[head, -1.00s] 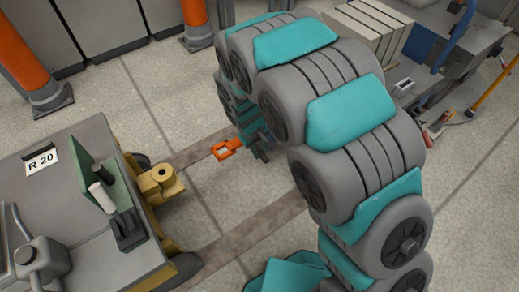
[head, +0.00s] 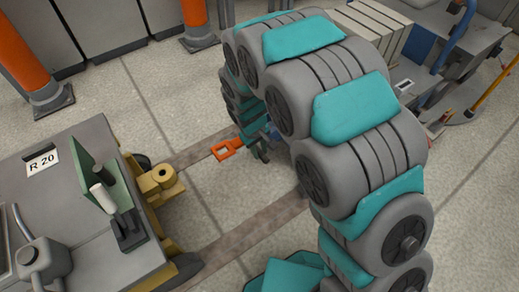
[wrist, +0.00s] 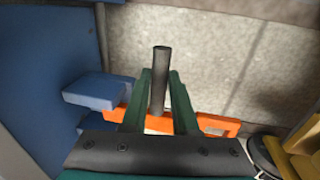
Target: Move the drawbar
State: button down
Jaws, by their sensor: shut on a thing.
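The orange drawbar (head: 229,149) ends in an open loop that points left in the head view, toward a yellow coupling (head: 160,185) on a grey-topped cart, with a gap between them. In the wrist view the drawbar (wrist: 216,125) runs across the picture from a blue bracket (wrist: 97,92) on the left. A dark upright post (wrist: 160,75) stands at the drawbar. My gripper (wrist: 161,85) has its green fingers on either side of this post and is shut on it. In the head view my arm hides most of the gripper and the drawbar's rear end.
The grey-topped cart (head: 75,215) marked R 20 stands at the left. Orange posts (head: 25,65) stand behind it. Two brown strips (head: 262,222) cross the pale floor. A workstation with a blue handle (head: 455,35) is at the back right.

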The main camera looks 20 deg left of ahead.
aim_at(261, 152)
jog(key=shift+r, duration=0.25)
jog(key=shift+w+d+r+g+y+p, duration=0.2)
jog(key=shift+r+g+y+p, duration=0.35)
jog(key=shift+p, duration=0.55)
jog(key=shift+w+d+r+g+y+p, duration=0.15)
jog(key=shift+r+g+y+p, duration=0.25)
jog(key=shift+g+p, duration=0.2)
jog(key=shift+w+d+r+g+y, duration=0.2)
jog(key=shift+w+r+g+y, duration=0.2)
jog(key=shift+g+y, duration=0.35)
jog(key=shift+w+d+r+g+y+b, duration=0.35)
jog(key=shift+w+d+r+g+y, duration=0.15)
jog(key=shift+g+y, duration=0.35)
jog(key=shift+r, duration=0.1)
jog(key=c, duration=0.7)
grip_release()
jog(key=shift+v, duration=3.9)
